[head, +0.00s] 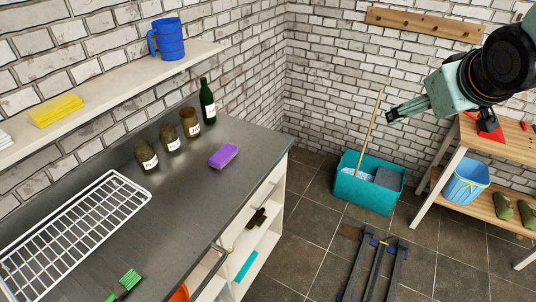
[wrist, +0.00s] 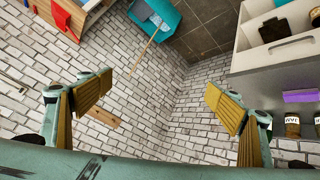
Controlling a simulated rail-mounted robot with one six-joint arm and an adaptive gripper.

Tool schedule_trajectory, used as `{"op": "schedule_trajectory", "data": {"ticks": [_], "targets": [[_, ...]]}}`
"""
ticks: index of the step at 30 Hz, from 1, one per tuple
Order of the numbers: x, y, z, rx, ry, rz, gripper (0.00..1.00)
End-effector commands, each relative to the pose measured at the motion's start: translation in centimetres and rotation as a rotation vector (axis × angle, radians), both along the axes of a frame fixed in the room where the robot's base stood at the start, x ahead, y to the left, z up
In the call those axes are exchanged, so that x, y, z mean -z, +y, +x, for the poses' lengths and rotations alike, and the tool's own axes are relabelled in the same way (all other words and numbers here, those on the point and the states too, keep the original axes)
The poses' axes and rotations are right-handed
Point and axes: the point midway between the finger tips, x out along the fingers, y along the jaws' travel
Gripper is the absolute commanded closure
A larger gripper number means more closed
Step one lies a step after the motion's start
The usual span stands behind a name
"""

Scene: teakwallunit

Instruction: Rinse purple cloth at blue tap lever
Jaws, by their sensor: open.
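A purple block-shaped item (head: 223,156), which may be the folded purple cloth, lies on the dark grey counter (head: 200,205) near its right edge. It also shows in the wrist view (wrist: 300,96) at the right edge. My gripper (head: 393,116) is up at the right in the head view, over the floor side, well apart from the counter. In the wrist view its two yellow-padded fingers (wrist: 160,98) are spread wide with nothing between them. I see no tap and no blue lever in either view.
Several labelled jars (head: 171,139) and a green bottle (head: 207,102) stand behind the purple item. A white wire rack (head: 75,225) lies at the left. A blue jug (head: 168,39) stands on the wall shelf. A teal tub (head: 367,188) stands on the floor; a wooden bench (head: 453,160) is at right.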

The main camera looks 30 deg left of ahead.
Motion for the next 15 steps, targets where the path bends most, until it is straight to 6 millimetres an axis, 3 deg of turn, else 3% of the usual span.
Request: {"op": "schedule_trajectory", "data": {"ticks": [6,15], "targets": [[2.5,4.4,3.0,-0.100,-0.036,0.017,0.16],[6.0,10.9,5.9,-0.242,-0.081,0.058,0.16]]}}
